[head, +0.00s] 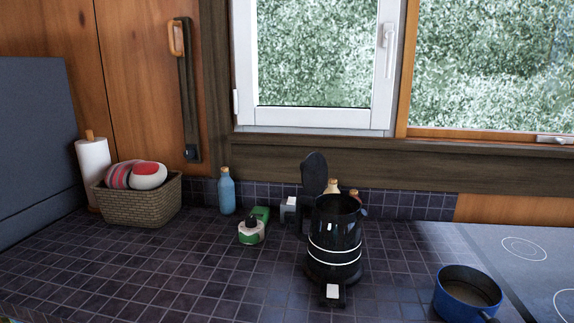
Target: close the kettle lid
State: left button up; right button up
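A black kettle (335,250) with two pale bands stands upright on the dark tiled counter. Its round black lid (314,176) stands up, open, at the back left of the rim, leaving the kettle's top uncovered. A small black piece with a white patch (333,292) sticks out at the kettle's front base. Neither of my grippers shows in the head view.
A blue pot (467,292) stands right of the kettle, by the grey hob (510,235). Left of the kettle are a green-and-white tape roll (251,234), a blue bottle (226,192) and a wicker basket (140,200). The front left counter (150,275) is clear.

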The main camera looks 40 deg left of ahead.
aim_at(315, 170)
jog(key=j+z, duration=0.1)
jog(key=j, duration=0.3)
jog(key=k+j+z, duration=0.1)
jog(key=j, duration=0.35)
jog(key=k+j+z, duration=0.1)
jog(key=j, duration=0.3)
jog(key=k+j+z, duration=0.1)
jog(key=j, duration=0.3)
jog(key=k+j+z, duration=0.1)
jog(key=j, duration=0.25)
jog(key=k+j+z, duration=0.1)
jog(key=k+j, duration=0.15)
jog(key=j, duration=0.15)
jog(key=k+j+z, duration=0.1)
jog(key=j, duration=0.25)
jog(key=k, duration=0.05)
